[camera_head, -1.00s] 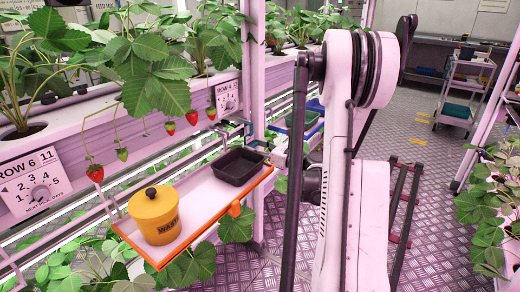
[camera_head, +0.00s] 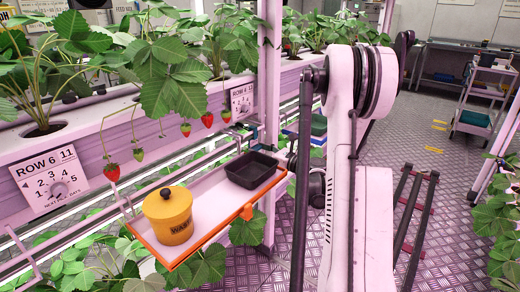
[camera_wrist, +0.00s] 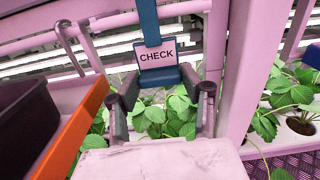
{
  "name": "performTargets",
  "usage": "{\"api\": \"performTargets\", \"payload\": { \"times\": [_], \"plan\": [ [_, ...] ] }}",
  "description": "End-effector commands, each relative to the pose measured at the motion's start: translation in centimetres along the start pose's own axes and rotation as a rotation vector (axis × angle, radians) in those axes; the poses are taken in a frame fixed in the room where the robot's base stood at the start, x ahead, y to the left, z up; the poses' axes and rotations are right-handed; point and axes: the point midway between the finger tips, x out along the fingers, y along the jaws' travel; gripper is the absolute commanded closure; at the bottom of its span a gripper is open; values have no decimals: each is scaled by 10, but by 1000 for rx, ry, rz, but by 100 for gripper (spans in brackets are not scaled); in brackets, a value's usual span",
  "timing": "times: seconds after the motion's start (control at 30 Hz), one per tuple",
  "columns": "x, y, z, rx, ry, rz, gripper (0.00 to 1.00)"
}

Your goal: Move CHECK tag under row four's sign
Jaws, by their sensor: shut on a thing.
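The CHECK tag (camera_wrist: 158,55) is a pink plate with black letters in a dark blue holder, with a blue strap rising above it. In the wrist view my gripper (camera_wrist: 161,95) has its two dark fingers on either side of the tag's blue lower part, shut on it. The tag looks upright and faces the camera. Row four's sign (camera_head: 242,97) is a small white plate on the pink gutter, behind the tray in the head view.
An orange-rimmed tray (camera_head: 205,205) holds a yellow WASTE pot (camera_head: 168,217) and a black punnet (camera_head: 252,170). Its orange edge is close left of my gripper in the wrist view. A pink post (camera_head: 270,60) stands beside row four's sign. Row 6's sign (camera_head: 50,180) is at left.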

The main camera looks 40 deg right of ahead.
Motion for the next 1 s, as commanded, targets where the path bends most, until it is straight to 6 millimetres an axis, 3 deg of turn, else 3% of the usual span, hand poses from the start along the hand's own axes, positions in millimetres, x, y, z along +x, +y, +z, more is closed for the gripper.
{"api": "performTargets", "payload": {
  "times": [0.33, 0.37, 0.5, 0.83, 1.0],
  "plan": [
    [0, 0, -1, 0, 0, 0, 83],
    [0, 0, -1, 0, 0, 0, 57],
    [0, 0, -1, 0, 0, 0, 38],
    [-3, 0, -1, 0, 0, -1, 37],
    [-23, -1, -2, 0, 0, -2, 37]
  ]
}}
